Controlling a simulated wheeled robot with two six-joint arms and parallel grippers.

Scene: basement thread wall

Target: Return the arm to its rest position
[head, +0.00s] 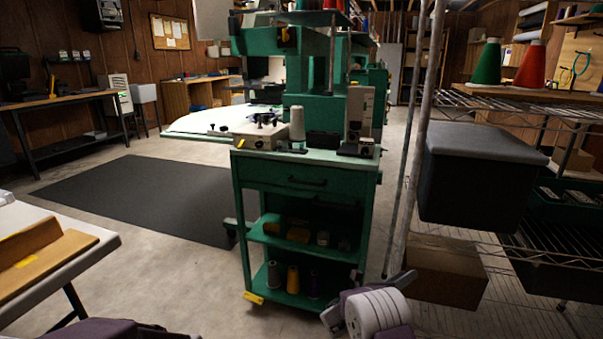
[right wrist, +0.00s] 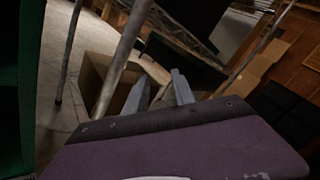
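My right arm shows low in the head view, its purple and white wrist (head: 375,312) in front of and right of the green cart's foot. My right gripper (right wrist: 160,84) shows in the right wrist view with two grey fingers apart and nothing between them. It points toward the floor area by a cardboard box (right wrist: 100,78) and a metal rack post (right wrist: 124,58). How near the fingers are to the post I cannot tell. A purple part of my left arm (head: 95,331) shows at the bottom left edge of the head view; its gripper is out of view.
A green cart (head: 300,180) bearing a thread cone (head: 297,127) stands ahead. The wire rack (head: 500,100) with its dark bin (head: 475,180) is close on the right. A white table (head: 95,250) is at left. Floor around the black mat (head: 140,195) is clear.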

